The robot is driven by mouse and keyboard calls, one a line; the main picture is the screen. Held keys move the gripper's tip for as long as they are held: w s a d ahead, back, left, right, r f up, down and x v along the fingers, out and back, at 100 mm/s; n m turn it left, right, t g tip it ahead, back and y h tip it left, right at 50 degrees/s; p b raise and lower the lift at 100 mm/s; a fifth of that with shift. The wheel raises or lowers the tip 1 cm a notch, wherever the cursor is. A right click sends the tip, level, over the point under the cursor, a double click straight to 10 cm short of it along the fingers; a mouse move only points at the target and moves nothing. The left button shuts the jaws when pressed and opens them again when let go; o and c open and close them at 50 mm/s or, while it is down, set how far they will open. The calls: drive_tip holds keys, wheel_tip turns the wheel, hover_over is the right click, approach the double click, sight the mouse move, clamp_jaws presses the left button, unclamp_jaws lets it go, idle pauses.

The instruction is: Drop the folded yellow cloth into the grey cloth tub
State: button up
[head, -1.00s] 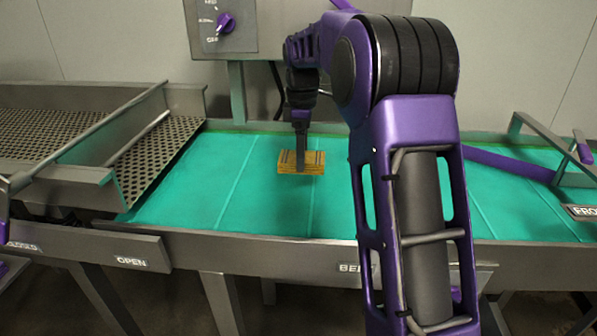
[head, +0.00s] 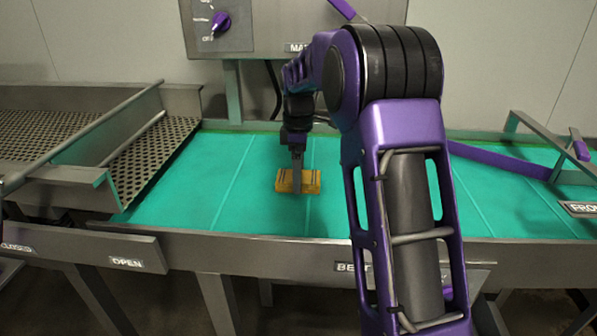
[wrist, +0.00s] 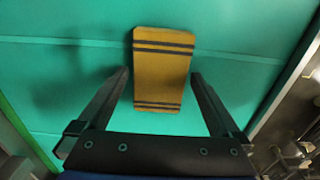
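The folded yellow cloth (head: 284,182) is a flat block with dark stripes and appears to lie on the green belt (head: 190,195). In the wrist view the cloth (wrist: 162,65) stands lengthwise between my two fingers. My gripper (head: 297,188) points straight down over the cloth, one finger in front of it. In the wrist view my gripper (wrist: 159,73) is open, with narrow green gaps between the fingertips and the cloth's sides. The grey cloth tub is not in view.
A perforated metal tray (head: 150,150) with raised rails stands left of the belt. A grey control box (head: 270,25) with a purple knob is behind. A purple bar (head: 500,161) crosses the belt at right. The belt left of the cloth is clear.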

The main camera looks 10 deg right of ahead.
drive_tip(key=s+d+r+t+y+p, duration=0.1)
drive_tip(key=d+r+y, duration=0.15)
drive_tip(key=r, duration=0.55)
drive_tip(key=s+d+r+y, duration=0.1)
drive_tip(key=d+r, duration=0.2)
drive_tip(key=r, duration=0.5)
hover_over(307, 177)
wheel_tip(307, 177, down, 11)
drive_tip(key=shift+b, duration=0.4)
drive_tip(key=shift+x, duration=2.9)
drive_tip(key=shift+w+d, duration=0.1)
drive_tip(key=shift+w, duration=0.05)
drive_tip(key=c, duration=1.3)
wheel_tip(307, 177, up, 10)
drive_tip(key=shift+r+p, duration=0.1)
drive_tip(key=shift+p, duration=0.25)
